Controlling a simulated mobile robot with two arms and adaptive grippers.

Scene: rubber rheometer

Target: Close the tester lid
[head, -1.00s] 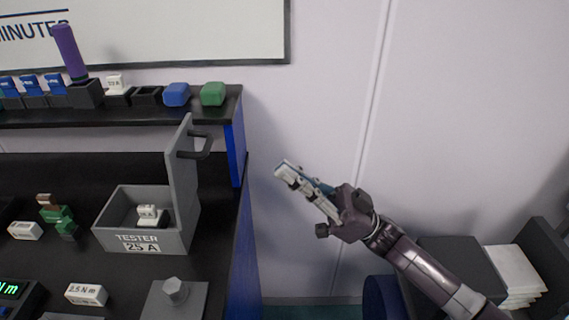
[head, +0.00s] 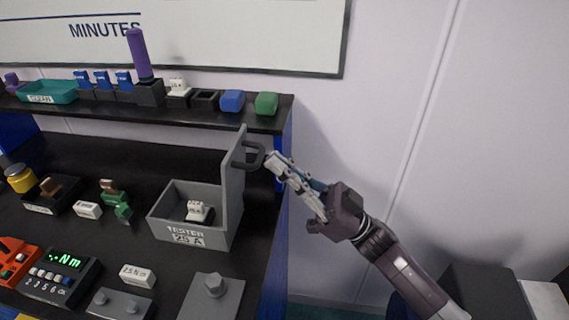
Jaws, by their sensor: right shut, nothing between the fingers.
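The tester (head: 192,228) is a grey open box labelled "TESTER 25 A" on the black bench. Its lid (head: 233,180) stands upright on the box's right side, with a dark handle (head: 256,150) sticking out to the right. A small white labelled block (head: 198,210) sits inside the box. My right gripper (head: 274,163) is shut and empty, its fingertips right beside the handle on its outer side. I cannot tell whether they touch it. My left gripper is not in view.
A shelf (head: 190,108) above the tester holds blue and green blocks and a purple cylinder (head: 138,55). A grey plate with a knob (head: 214,290) lies in front of the tester. A keypad device (head: 62,275) is at the front left.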

